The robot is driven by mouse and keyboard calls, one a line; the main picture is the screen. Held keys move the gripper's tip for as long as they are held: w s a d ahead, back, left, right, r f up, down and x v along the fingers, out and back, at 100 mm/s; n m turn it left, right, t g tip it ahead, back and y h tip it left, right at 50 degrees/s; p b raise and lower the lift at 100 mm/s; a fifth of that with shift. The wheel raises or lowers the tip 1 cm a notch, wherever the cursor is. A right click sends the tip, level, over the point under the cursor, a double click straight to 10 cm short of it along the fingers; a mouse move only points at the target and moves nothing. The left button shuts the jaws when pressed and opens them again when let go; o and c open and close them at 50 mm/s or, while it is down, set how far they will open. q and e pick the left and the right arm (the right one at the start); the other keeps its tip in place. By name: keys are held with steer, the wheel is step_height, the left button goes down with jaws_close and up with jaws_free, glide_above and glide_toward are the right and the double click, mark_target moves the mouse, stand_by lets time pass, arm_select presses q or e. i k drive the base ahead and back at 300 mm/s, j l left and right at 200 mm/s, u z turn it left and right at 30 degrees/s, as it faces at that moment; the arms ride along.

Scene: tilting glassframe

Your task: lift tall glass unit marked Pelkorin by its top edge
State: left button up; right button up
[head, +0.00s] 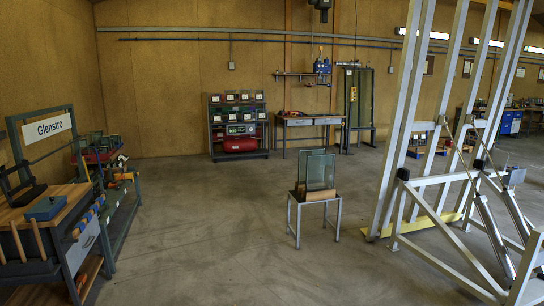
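Two dark-framed glass units (320,172) stand upright on a small metal stand (319,197) in the middle of the floor. A much taller, dark greenish panel (366,98) stands upright by the back wall, right of the workbench. I cannot read the name Pelkorin on any of them, so I cannot tell which unit bears it. Neither of my grippers is in view, and nothing is seen touching the glass.
A large tilted metal frame (408,120) with struts fills the right side. A workbench (85,245) and a Glenstro sign (47,127) stand at left. A shelf rack (238,127) and a bench (310,122) line the back. The floor between is clear.

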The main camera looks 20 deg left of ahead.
mark_target(321, 168)
steer(key=i+j+u, duration=0.15)
steer(key=u, duration=0.25)
steer(key=i+j+u, duration=0.1)
steer(key=i+u, duration=0.15)
steer(key=u, duration=0.15)
steer(key=i+j+u, duration=0.1)
steer(key=u, duration=0.3)
steer(key=i, duration=8.35)
steer(key=i+z, duration=0.2)
steer(key=i, duration=0.5)
steer(key=i+j+z, duration=0.15)
steer(key=i, duration=0.6)
steer(key=z, duration=1.8)
